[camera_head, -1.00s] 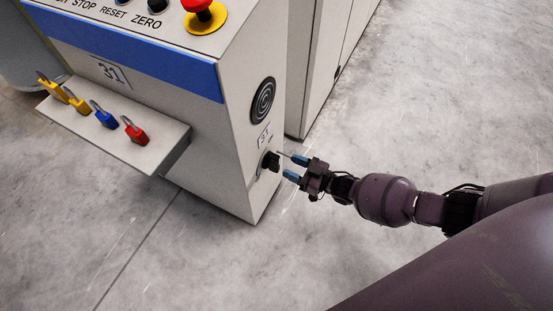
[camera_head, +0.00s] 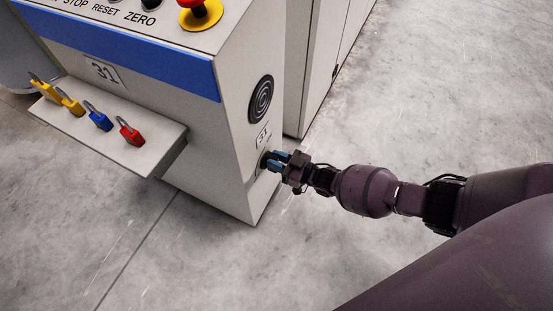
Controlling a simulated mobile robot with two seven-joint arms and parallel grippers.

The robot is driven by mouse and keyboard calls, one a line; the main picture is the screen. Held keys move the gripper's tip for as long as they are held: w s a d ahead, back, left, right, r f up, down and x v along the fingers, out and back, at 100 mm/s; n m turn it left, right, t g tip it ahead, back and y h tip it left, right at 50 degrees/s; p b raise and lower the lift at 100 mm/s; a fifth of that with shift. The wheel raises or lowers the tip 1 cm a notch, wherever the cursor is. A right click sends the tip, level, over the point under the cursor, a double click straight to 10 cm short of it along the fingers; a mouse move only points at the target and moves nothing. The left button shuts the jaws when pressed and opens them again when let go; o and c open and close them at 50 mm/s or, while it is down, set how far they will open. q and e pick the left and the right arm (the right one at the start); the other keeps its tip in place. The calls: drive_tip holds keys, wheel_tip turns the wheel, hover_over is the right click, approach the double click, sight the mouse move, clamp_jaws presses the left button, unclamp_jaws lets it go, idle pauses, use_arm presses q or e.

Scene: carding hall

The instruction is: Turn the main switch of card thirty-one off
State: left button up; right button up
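Card thirty-one is the pale cabinet (camera_head: 207,131) with a blue stripe and a "31" plate on its front. Its main switch (camera_head: 264,158) is a dark knob low on the right side face, just under a small "31" label (camera_head: 264,136). My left gripper is not in view.
A shelf (camera_head: 152,163) with yellow, blue and red padlocks (camera_head: 129,132) juts from the front. A red emergency button (camera_head: 193,5) on yellow sits on top. A round black grille (camera_head: 261,99) is above the switch. Another cabinet (camera_head: 312,70) stands behind. The floor at right is clear.

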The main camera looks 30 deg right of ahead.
sight(264, 168)
clamp_jaws()
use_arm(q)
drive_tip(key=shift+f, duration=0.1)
use_arm(e)
drive_tip(key=n, duration=0.4)
drive_tip(key=shift+s+a+f, duration=0.2)
drive_tip(key=shift+s+a, duration=0.15)
drive_tip(key=n, duration=0.1)
drive_tip(key=n+b, duration=0.1)
drive_tip(key=n, duration=0.3)
drive_tip(key=shift+s+a+f, duration=0.3)
drive_tip(key=shift+a+f, duration=0.1)
drive_tip(key=n+b, duration=0.1)
drive_tip(key=n, duration=0.3)
drive_tip(key=shift+s+a+f+b, duration=0.15)
drive_tip(key=shift+f+b, duration=0.2)
drive_tip(key=shift+f+n+b, duration=0.15)
drive_tip(key=shift+n+b, duration=0.15)
drive_tip(key=shift+n, duration=0.9)
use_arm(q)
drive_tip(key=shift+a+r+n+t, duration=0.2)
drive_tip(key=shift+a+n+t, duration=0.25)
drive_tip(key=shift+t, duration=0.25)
use_arm(e)
drive_tip(key=shift+f+n, duration=0.2)
drive_tip(key=shift+n, duration=1.1)
